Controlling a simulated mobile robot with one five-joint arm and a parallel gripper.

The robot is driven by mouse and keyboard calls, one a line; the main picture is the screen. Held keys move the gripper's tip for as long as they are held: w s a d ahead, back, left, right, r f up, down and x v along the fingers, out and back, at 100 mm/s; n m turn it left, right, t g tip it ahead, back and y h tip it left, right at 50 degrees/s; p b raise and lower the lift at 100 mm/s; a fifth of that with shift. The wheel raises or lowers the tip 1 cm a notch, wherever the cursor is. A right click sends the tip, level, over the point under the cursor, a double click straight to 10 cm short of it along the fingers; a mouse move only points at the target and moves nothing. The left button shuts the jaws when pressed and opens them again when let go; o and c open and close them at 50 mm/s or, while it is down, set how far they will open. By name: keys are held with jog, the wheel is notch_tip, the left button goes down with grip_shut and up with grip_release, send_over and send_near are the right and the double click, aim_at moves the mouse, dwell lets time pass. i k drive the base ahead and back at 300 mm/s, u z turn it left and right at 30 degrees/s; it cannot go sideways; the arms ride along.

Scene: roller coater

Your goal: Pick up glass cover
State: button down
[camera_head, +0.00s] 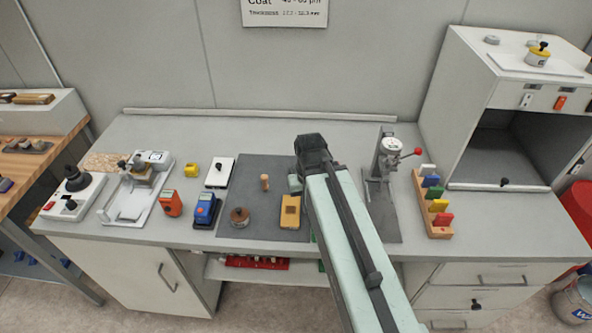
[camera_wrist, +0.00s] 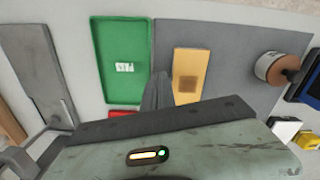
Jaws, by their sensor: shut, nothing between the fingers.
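I cannot make out a glass cover for sure in either view. My gripper (camera_wrist: 158,92) shows in the wrist view as a dark, narrow pair of fingers, shut and empty. It appears between a green tray (camera_wrist: 105,88) with a small white label or item in it and a yellow block (camera_wrist: 187,62) with a brown square on top. In the head view the yellow block (camera_head: 290,211) lies on the dark grey mat (camera_head: 240,172), just left of my arm. My arm hides most of the green tray there, and the fingertips are hard to see.
Orange (camera_head: 171,204) and blue (camera_head: 205,210) devices are to the left. A stand with a red-knobbed lever (camera_head: 391,160) and a colored-block rack (camera_head: 433,203) are to the right.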

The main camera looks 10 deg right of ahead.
aim_at(291, 169)
jog(key=z, duration=0.85)
jog(key=k, duration=2.2)
jog(key=u, duration=1.15)
jog(key=i, duration=1.7)
jog(key=z, duration=0.1)
